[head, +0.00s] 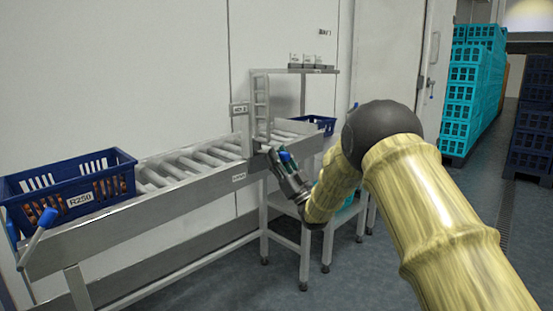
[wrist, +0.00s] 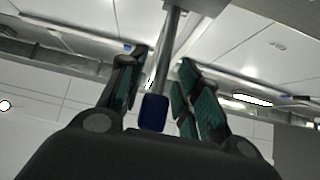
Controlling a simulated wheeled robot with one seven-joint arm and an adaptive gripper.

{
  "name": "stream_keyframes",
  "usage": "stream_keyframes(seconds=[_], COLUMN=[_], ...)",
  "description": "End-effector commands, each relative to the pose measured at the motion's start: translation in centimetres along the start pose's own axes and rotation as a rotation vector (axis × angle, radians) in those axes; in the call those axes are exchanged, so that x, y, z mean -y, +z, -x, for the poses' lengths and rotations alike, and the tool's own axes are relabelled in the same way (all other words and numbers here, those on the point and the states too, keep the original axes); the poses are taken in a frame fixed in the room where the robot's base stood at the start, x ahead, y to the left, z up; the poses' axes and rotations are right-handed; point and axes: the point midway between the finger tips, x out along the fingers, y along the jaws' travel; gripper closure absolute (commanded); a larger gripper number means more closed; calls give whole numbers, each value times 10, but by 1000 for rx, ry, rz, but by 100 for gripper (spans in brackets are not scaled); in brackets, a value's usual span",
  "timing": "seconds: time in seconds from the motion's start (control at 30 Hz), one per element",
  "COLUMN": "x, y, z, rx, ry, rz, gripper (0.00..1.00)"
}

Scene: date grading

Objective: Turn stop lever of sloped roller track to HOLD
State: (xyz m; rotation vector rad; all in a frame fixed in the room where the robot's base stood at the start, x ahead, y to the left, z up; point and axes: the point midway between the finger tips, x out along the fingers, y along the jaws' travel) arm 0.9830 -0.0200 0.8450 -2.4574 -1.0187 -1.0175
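The sloped roller track (head: 150,205) runs from the lower left to the middle in the head view. My gripper (head: 278,160) is at its far right end. A blue-tipped lever (head: 287,158) is at the fingers. In the wrist view, its grey rod and dark blue grip (wrist: 154,112) sit between my two fingers (wrist: 160,85). The fingers are spread, with a gap visible beside the grip; contact is not clear. A second blue-handled lever (head: 40,232) sticks up at the track's near left end. I cannot read a HOLD mark or tell the lever's setting.
A blue crate (head: 70,203) labelled R250 with brown contents sits on the track's left part. A grey rack (head: 262,100) with small boxes on top and another blue crate (head: 322,122) stand behind my gripper. Turquoise crates (head: 465,95) are stacked at right. Floor is clear in front.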

Motion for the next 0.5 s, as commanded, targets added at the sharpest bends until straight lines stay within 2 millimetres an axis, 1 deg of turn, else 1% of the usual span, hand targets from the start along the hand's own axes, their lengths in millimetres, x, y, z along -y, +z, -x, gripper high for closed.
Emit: stream_keyframes(seconds=[0.17,0.4,0.43,0.5], x=[0,0,0,0], y=[0,-1,0,0], z=[-8,-8,-8,-8], rx=[-1,-1,-1,-1], ry=[1,1,1,1], rz=[0,0,0,0], gripper=[67,67,68,81])
